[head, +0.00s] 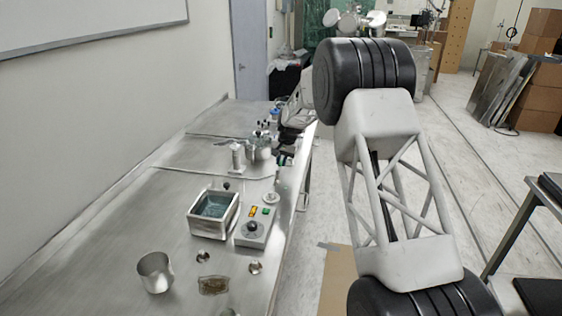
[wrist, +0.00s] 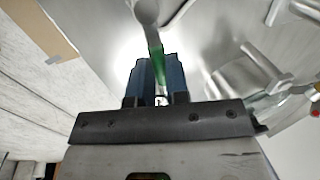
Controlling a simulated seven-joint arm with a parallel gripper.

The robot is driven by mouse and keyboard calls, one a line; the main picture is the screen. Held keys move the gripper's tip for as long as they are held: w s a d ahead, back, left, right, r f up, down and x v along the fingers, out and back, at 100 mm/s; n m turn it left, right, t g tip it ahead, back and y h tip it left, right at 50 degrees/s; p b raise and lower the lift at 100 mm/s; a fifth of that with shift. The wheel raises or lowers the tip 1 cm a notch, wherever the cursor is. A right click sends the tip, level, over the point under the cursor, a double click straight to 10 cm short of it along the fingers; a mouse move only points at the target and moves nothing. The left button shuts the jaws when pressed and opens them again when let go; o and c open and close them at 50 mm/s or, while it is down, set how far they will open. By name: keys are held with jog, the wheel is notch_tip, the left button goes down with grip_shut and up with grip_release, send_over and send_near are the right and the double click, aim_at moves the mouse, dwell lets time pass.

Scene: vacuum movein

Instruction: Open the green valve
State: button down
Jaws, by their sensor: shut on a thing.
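The green valve handle (wrist: 154,49) shows in the wrist view as a narrow green lever joined to a pale grey metal body (wrist: 146,12) at the top of the picture. My gripper (wrist: 157,66) has its blue fingers closed around the lower part of this lever. The fingers hide part of the handle. In the head view my arm fills the right middle, and I cannot clearly make out the gripper or the green valve among the small fittings near the bench's right edge.
The steel bench (head: 110,235) holds a square water bath (head: 190,224), a control box (head: 249,238), a metal cup (head: 155,274) and a metal fitting with a side lever (head: 237,156). Several glass and metal items crowd its far end. The floor (head: 320,215) lies right of the bench.

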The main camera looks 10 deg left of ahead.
jog(key=c, duration=1.1)
grip_release()
notch_tip(320, 180, up, 8)
jog(key=d, duration=0.1)
jog(key=shift+d+f, duration=0.15)
jog(key=shift+d, duration=0.1)
